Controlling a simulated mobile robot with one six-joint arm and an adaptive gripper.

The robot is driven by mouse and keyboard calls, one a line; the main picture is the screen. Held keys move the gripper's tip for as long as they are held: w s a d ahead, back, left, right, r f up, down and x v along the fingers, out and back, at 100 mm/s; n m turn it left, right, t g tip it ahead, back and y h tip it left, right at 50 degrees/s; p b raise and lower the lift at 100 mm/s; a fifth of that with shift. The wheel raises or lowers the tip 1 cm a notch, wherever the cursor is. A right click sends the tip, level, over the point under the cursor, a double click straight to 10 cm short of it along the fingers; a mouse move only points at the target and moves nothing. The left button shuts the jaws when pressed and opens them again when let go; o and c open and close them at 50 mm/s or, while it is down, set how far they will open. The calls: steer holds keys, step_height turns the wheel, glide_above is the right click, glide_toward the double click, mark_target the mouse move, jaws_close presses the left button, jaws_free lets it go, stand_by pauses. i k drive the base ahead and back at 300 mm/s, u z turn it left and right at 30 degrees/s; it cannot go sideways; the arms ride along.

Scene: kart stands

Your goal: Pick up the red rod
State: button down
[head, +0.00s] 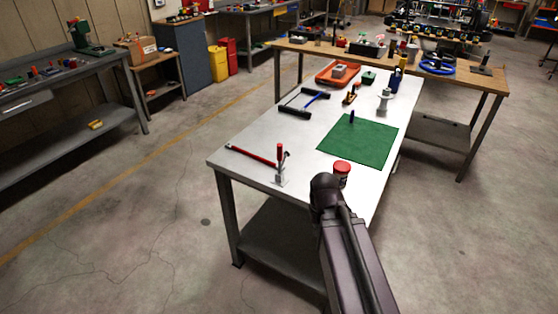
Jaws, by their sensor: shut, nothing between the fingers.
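The red rod (253,155) lies flat near the front left edge of the white-topped table (262,133). It has a dark left end, and its right end reaches close to a small upright grey clamp-like tool with a red handle (280,166). I cannot tell whether the two touch. My arm comes up from the bottom of the head view and ends in a dark rounded joint in front of the table's near edge, right of the rod. No gripper fingers show, and nothing is seen touching the rod.
A red-lidded jar (342,168) stands just behind my arm. A green mat (360,142), a black-and-blue frame (304,103), a grey fitting (384,100) and an orange tray (337,74) are farther back. The tabletop between the rod and the mat is mostly clear.

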mark_target(228, 145)
steer(key=z, duration=1.1)
steer(key=k, duration=0.1)
steer(key=u, duration=2.7)
steer(key=i, duration=1.3)
steer(key=z, duration=0.85)
